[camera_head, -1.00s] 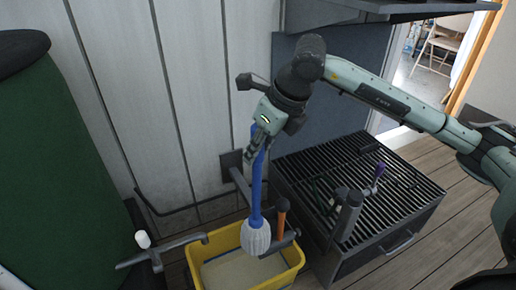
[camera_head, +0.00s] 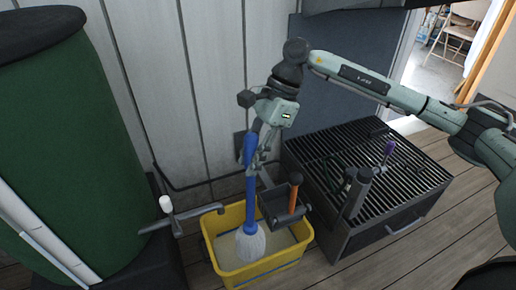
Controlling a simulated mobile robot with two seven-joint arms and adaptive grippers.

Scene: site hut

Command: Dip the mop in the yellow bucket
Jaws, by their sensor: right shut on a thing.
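My right gripper (camera_head: 258,146) is shut on the blue handle of the mop (camera_head: 251,205) and holds it nearly upright. The mop's pale, whitish head (camera_head: 250,244) is at the lower end. It shows inside the rim of the yellow bucket (camera_head: 262,277), over or in the greyish contents (camera_head: 280,239). I cannot tell how deep the head sits. The yellow bucket stands on the wooden floor. My left gripper is not in view.
A tap with a white top (camera_head: 166,204) reaches toward the bucket from the green barrel (camera_head: 75,150). A grey holder with an orange-handled tool (camera_head: 294,195) is at the bucket's right rear. A slatted black-topped box (camera_head: 345,150) stands to the right, with tools on it.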

